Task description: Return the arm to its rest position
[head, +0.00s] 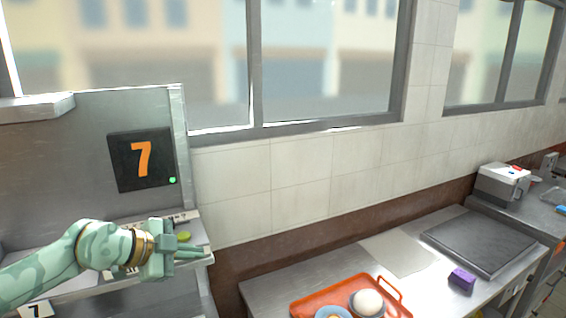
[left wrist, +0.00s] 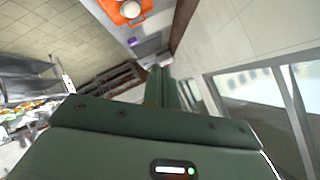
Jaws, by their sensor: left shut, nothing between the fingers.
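My left arm comes in from the left in the head view, pale green with a gold band at the wrist. Its gripper (head: 195,254) is shut and empty, pointing right, in front of a metal shelf beneath a dark sign with an orange 7 (head: 142,160). In the left wrist view the green gripper (left wrist: 160,80) shows from behind, fingers together, nothing held. My right gripper is not in view.
An orange tray (head: 300,309) with a white round item (head: 367,302) and a bowl stands on the metal counter (head: 262,288). A purple block (head: 462,279), a dark slab (head: 480,241) and a grey-white box (head: 502,184) lie further right. A tiled wall with windows runs behind.

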